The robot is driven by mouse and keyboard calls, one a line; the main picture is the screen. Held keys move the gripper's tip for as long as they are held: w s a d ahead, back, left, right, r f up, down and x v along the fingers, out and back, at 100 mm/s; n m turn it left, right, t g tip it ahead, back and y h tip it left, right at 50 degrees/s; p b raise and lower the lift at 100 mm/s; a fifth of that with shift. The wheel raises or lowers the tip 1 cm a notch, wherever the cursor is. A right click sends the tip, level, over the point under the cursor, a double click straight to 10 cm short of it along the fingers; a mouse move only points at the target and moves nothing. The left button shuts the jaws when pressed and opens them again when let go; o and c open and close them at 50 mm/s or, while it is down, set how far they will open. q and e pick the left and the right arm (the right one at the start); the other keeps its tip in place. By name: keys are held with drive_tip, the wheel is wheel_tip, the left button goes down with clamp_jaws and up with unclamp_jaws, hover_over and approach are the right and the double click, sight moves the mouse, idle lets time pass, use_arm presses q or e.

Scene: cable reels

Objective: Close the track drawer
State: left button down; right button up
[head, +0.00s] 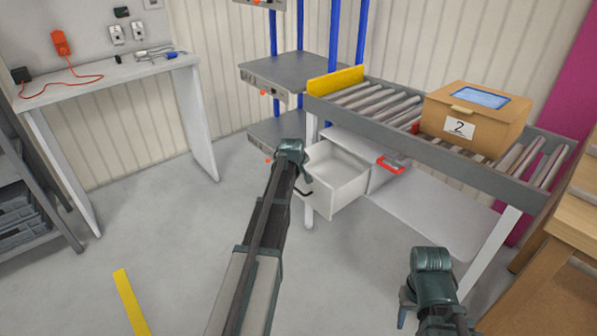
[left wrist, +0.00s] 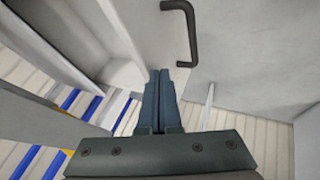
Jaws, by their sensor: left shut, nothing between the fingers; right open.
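The white track drawer (head: 342,182) sticks out, open, from under the roller conveyor in the head view. Its inside looks empty. Its dark bar handle (head: 307,191) is partly hidden by my left arm. In the left wrist view the handle (left wrist: 191,35) stands out from the pale drawer front (left wrist: 230,50). My left gripper (head: 304,172) is at the drawer front, beside the handle and not around it. Its fingers (left wrist: 160,75) are shut and empty; contact with the front cannot be told. My right gripper (head: 406,308) is open, low at the right, away from the drawer, its fingers mostly hidden.
The conveyor (head: 400,128) bears a cardboard box (head: 475,118) marked 2. A red-handled item (head: 391,165) lies on the white shelf (head: 432,212) beside the drawer. Blue-post shelving (head: 285,72) stands behind.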

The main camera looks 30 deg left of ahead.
use_arm(q)
drive_tip(key=shift+w, duration=0.1)
drive_tip(key=w+d, duration=0.4)
drive_tip(key=w, duration=0.6)
drive_tip(key=w+d, duration=0.4)
drive_tip(key=w, duration=0.6)
drive_tip(key=shift+d, duration=0.2)
drive_tip(key=shift+w+r, duration=0.1)
drive_tip(key=s+r+p, duration=0.7)
drive_tip(key=s+p, duration=0.1)
drive_tip(key=s, duration=0.2)
drive_tip(key=shift+r, duration=0.4)
